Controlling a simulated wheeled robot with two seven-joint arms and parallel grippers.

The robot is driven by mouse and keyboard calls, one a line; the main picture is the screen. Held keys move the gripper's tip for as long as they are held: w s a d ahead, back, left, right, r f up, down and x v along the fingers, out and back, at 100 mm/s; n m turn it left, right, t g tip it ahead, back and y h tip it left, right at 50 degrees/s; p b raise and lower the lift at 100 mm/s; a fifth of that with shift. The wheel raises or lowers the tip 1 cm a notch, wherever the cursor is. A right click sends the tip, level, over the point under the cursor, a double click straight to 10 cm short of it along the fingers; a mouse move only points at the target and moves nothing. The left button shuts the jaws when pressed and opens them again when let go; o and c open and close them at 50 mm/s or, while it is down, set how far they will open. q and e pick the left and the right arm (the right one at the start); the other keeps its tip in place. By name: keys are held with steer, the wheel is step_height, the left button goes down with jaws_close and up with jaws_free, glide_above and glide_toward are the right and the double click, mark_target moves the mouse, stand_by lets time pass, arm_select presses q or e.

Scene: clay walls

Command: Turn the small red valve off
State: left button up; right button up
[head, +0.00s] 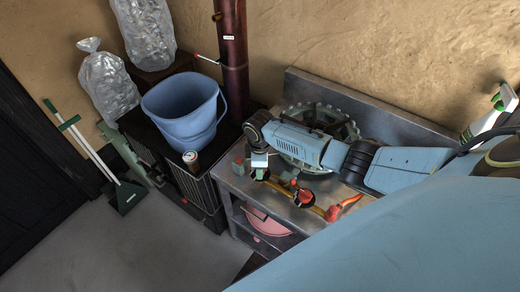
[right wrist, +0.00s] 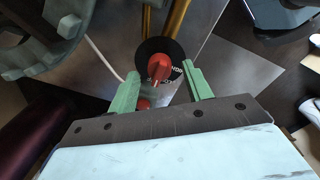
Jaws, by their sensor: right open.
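The small red valve knob (right wrist: 160,70) sits on a round black dial with white lettering in the right wrist view. My right gripper (right wrist: 160,78) is open, with one green finger on each side of the knob and gaps visible on both sides. A second, partly hidden red piece (right wrist: 143,103) shows lower between the fingers. In the head view my right gripper (head: 259,168) is over the table's front left. I cannot tell which red part there matches the wrist view. My left gripper is not in view.
An orange-red piece (head: 345,207) lies at right. A blue bucket (head: 185,110), a can (head: 191,160) and a dark pipe (head: 233,60) stand at left.

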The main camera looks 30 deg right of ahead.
step_height(320, 180, up, 12)
steer(key=p, duration=0.1)
steer(key=shift+s+a, duration=0.15)
steer(key=shift+s, duration=0.15)
stand_by(0.3)
